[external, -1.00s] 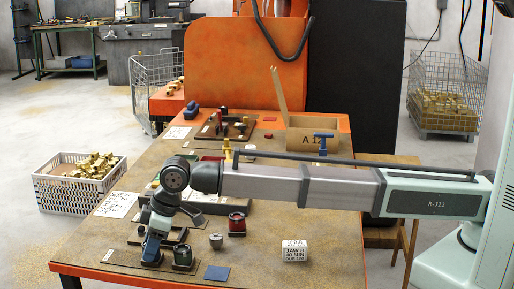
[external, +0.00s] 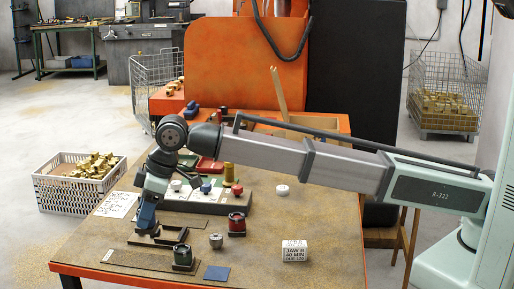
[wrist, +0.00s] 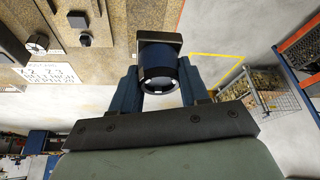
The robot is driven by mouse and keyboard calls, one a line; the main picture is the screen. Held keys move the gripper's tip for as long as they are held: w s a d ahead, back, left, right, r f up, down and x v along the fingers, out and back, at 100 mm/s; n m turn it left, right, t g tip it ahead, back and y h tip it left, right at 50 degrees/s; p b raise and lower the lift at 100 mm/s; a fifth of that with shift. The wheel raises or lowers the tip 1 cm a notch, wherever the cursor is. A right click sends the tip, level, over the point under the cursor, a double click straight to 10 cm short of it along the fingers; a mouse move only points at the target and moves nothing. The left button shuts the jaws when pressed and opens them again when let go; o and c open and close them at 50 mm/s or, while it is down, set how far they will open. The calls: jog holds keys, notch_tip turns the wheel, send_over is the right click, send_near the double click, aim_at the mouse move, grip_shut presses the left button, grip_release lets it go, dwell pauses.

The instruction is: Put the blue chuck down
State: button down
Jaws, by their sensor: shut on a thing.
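My gripper (external: 146,228) is low over the near left part of the table in the external view. In the wrist view my gripper (wrist: 159,82) is shut on the blue chuck (wrist: 157,58), a dark blue cylinder with a pale ring and a squarish dark piece at its far end. In the external view the fingers hide most of the chuck. A dark frame-like holder (external: 172,241) lies just right of the fingers. I cannot tell whether the chuck touches the table or the holder.
A dark green chuck (external: 182,258), a grey cylinder (external: 216,241) and a red chuck (external: 236,224) stand to the right. A blue square (external: 216,273) and a white labelled block (external: 294,250) lie nearer the front right. The table (external: 310,225) is clear around the block.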

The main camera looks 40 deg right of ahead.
jog(key=s+d, duration=1.1)
jog(key=s, duration=0.1)
jog(key=shift+w+d+f, duration=0.1)
jog(key=shift+f, duration=4.85)
jog(key=shift+f, duration=0.1)
jog(key=c, duration=0.6)
grip_release()
jog(key=shift+o, duration=0.2)
jog(key=v, duration=1.2)
